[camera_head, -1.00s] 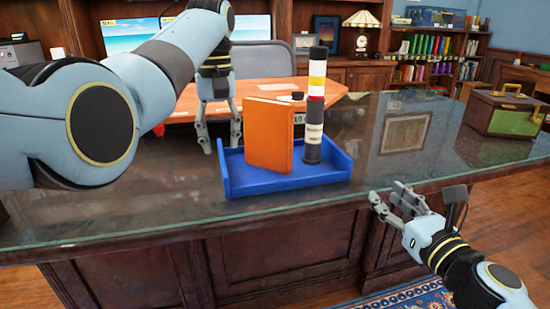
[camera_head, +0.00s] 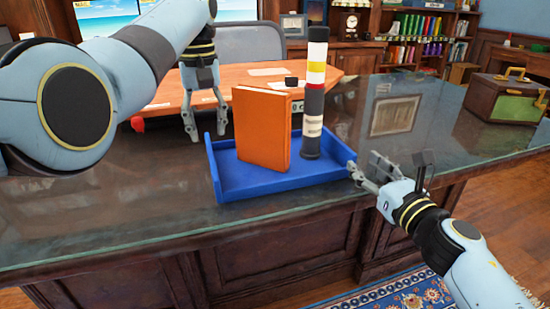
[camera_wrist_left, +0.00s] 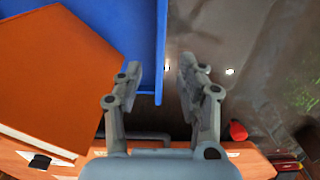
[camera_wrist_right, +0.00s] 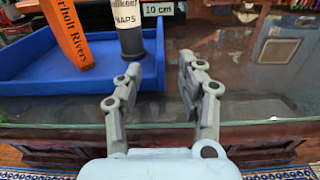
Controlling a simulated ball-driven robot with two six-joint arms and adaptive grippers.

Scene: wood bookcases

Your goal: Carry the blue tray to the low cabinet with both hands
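The blue tray (camera_head: 275,185) lies on the glass-topped desk. It bears an upright orange book (camera_head: 262,130) and a tall banded cylinder (camera_head: 314,100). My left gripper (camera_head: 207,135) is open at the tray's far left corner; in the left wrist view the tray's edge (camera_wrist_left: 160,60) shows between its fingers (camera_wrist_left: 158,70). My right gripper (camera_head: 362,162) is open beside the tray's right end; in the right wrist view the tray's end (camera_wrist_right: 157,75) shows between the fingers (camera_wrist_right: 160,70). Contact cannot be told. A low wooden cabinet (camera_head: 352,58) stands at the back, partly hidden.
An orange-topped desk (camera_head: 165,112) and a grey chair (camera_head: 248,45) are behind the tray. A green and brown box (camera_head: 505,98) stands at the desk's right end. Bookcases (camera_head: 425,45) line the back. The glass top (camera_head: 410,140) right of the tray is mostly clear.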

